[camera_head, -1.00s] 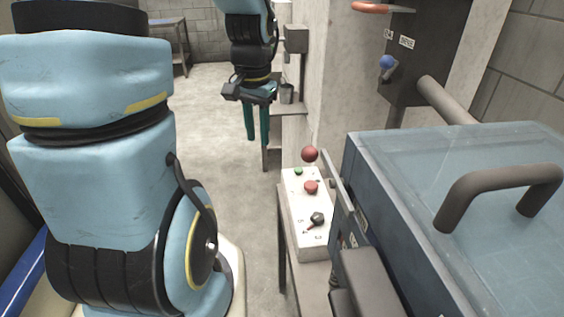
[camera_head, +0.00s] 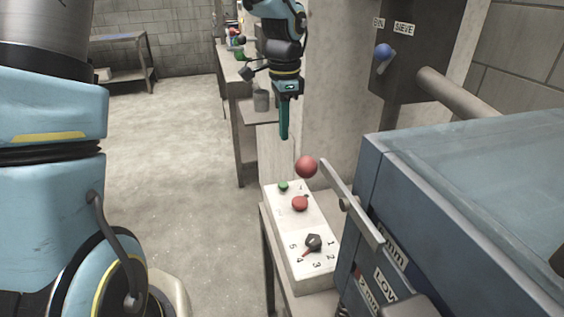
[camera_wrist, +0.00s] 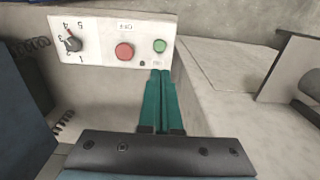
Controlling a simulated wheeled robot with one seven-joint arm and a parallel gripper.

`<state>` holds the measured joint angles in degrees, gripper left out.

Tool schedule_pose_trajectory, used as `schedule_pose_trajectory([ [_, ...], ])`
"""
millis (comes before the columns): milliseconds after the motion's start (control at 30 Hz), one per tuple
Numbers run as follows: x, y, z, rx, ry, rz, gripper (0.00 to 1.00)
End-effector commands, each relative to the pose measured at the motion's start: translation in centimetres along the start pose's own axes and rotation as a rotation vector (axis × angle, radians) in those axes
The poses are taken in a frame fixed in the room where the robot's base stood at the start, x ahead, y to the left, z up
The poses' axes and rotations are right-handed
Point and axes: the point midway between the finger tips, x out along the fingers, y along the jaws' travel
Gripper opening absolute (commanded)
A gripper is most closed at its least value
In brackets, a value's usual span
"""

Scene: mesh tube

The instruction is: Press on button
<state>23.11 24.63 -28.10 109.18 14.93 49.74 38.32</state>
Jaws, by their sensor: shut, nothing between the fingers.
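A white control box (camera_head: 296,224) stands on a narrow stand beside the blue-grey machine. On its top are a green button (camera_head: 283,186) at the far end, a red button (camera_head: 300,203) and a dark rotary knob (camera_head: 313,242) with numbers around it. In the wrist view the green button (camera_wrist: 159,46) and the red button (camera_wrist: 124,51) show on the box. My gripper (camera_head: 284,137) is shut and empty, pointing down above the far end of the box. In the wrist view its teal fingertips (camera_wrist: 160,73) lie together just below the green button in the picture; contact cannot be told.
A lever with a red ball (camera_head: 306,167) rises between the box and the blue-grey machine (camera_head: 455,200). A concrete pillar (camera_head: 335,90) stands behind. Shelves (camera_head: 240,110) with small items stand at the back left. The floor at left is open.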

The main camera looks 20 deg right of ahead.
Motion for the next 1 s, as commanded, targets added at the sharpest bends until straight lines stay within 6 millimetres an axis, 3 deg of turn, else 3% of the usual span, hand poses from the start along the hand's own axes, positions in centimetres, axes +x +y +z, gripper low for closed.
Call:
schedule_pose_trajectory([
  [167, 2.2, 0.1, 0.1, -0.001, -0.002, 0.005, 0.00],
  [600, 10.8, 0.1, 0.0, 0.000, -0.003, 0.005, 0.00],
  [800, 13.1, 0.1, 0.1, -0.001, -0.001, 0.003, 0.00],
  [1000, 13.7, 0.1, 0.0, -0.001, 0.000, 0.001, 0.00],
])
